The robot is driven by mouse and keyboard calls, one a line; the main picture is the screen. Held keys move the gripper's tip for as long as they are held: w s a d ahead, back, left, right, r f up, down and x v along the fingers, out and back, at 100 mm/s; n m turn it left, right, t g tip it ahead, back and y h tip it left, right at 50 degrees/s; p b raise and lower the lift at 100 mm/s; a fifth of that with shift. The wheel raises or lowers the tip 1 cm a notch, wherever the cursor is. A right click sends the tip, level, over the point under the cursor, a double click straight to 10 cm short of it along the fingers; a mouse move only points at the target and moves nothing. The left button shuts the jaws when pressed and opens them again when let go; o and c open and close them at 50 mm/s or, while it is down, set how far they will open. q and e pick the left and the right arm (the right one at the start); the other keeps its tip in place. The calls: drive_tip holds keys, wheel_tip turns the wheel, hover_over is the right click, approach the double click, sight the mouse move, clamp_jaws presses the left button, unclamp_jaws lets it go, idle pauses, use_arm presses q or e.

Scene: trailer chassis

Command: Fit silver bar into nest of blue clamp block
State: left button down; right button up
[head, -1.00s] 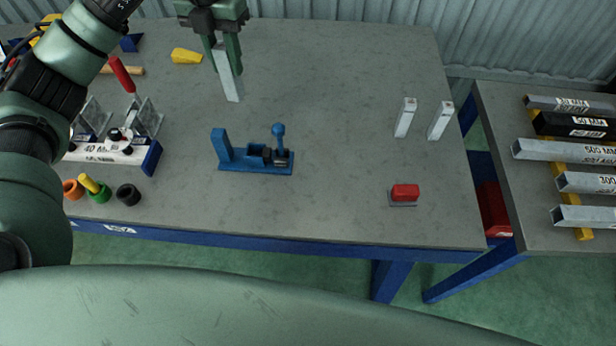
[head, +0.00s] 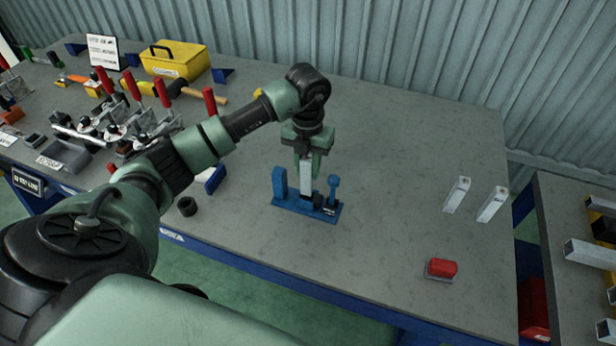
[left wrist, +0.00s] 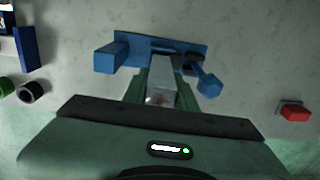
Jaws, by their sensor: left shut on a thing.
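The blue clamp block (head: 283,200) stands on the grey table in the head view, with an upright post at its left and a knobbed lever at its right. My left gripper (head: 307,170) points down over it and is shut on the silver bar (head: 306,183). The bar is upright, its lower end at the block's middle between post and lever. I cannot tell whether it is in the nest. In the left wrist view the bar (left wrist: 161,84) sits between the green fingers (left wrist: 158,92), with the blue clamp block (left wrist: 122,50) around and beyond it. My right gripper is not in view.
A black ring (head: 187,206) is left of the clamp block. Toggle clamps and a yellow toolbox (head: 175,60) fill the left. Table behind is clear.

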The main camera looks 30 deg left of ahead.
sight(308, 181)
use_arm(q)
drive_tip(key=shift+f, duration=0.3)
wheel_tip(308, 181, down, 4)
drive_tip(key=shift+r+p, duration=0.25)
drive_tip(key=shift+p, duration=0.2)
drive_tip(key=shift+f, duration=0.45)
drive_tip(key=shift+f, duration=0.1)
drive_tip(key=c, duration=1.1)
unclamp_jaws()
